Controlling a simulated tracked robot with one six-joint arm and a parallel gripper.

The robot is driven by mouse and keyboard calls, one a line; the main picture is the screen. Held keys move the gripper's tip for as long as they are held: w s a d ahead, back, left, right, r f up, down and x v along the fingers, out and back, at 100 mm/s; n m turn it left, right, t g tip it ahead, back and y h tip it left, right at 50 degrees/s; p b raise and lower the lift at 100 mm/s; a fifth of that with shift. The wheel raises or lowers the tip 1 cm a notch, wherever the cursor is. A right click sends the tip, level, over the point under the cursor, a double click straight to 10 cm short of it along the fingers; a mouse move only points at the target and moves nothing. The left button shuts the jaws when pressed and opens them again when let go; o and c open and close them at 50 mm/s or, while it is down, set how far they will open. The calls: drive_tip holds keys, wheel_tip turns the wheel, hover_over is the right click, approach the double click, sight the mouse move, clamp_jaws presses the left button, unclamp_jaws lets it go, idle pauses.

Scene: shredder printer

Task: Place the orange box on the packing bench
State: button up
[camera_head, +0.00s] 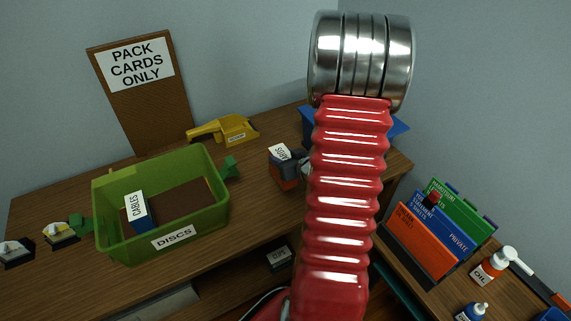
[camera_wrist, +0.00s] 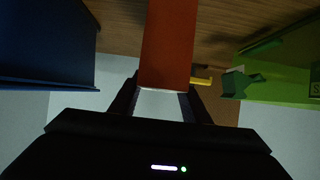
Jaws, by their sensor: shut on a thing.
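The orange box (camera_head: 288,183) has a white label on top and shows just left of my red arm in the head view. My gripper (camera_head: 301,164) is shut on it, partly hidden behind my arm. In the wrist view the orange box (camera_wrist: 167,45) sits between the two dark fingers of my gripper (camera_wrist: 163,100). The wooden packing bench (camera_head: 205,245) lies below and around the box. I cannot tell whether the box touches the bench top.
A yellow tool (camera_head: 235,128) lies behind, and a blue container (camera_head: 398,128) stands right. Folders (camera_head: 425,240) and bottles (camera_head: 492,265) occupy the right-hand surface.

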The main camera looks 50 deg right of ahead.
drive_tip(key=shift+f, duration=2.1)
drive_tip(key=o, duration=1.5)
drive_tip(key=shift+f, duration=0.1)
drive_tip(key=shift+c, duration=0.2)
